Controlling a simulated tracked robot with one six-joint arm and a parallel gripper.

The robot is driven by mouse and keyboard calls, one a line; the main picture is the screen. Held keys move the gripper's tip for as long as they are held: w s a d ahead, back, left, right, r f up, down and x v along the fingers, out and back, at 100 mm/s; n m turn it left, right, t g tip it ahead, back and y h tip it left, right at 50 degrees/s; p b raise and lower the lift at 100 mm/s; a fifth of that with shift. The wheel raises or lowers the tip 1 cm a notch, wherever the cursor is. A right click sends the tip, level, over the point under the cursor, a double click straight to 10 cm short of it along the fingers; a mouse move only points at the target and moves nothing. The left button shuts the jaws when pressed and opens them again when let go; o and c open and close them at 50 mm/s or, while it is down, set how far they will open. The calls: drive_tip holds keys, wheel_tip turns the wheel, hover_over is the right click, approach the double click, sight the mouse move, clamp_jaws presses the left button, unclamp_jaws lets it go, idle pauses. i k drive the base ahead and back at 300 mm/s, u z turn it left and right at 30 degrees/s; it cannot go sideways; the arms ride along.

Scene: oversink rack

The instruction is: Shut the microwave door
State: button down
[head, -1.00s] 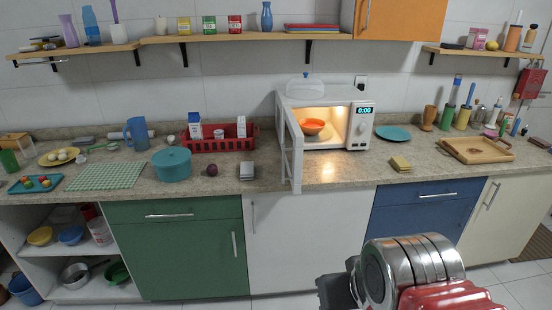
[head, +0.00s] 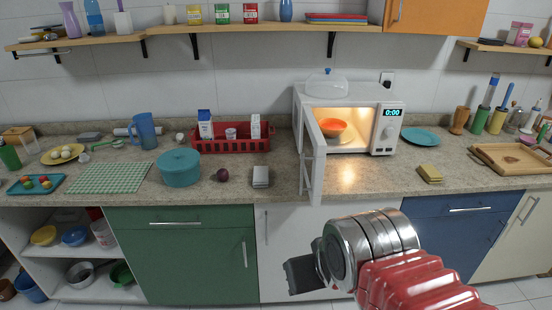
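The white microwave (head: 349,94) stands on the counter, lit inside, with an orange bowl (head: 333,127) in it. Its white door (head: 312,160) is swung wide open toward me on the left side, reaching to the counter's front edge. My gripper (head: 290,276) is low in front of the white cabinet, below the counter and apart from the door. Its dark fingers point left, and I cannot make out whether they are apart or together.
A grey box (head: 261,177) and a dark red onion (head: 222,175) lie left of the door, near the red crate (head: 232,144). A yellow sponge (head: 430,173) lies to the right. The counter directly before the microwave is clear.

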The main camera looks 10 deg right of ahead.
sight(313, 145)
drive_tip(key=u, duration=0.3)
drive_tip(key=i, duration=1.35)
drive_tip(key=z, duration=0.1)
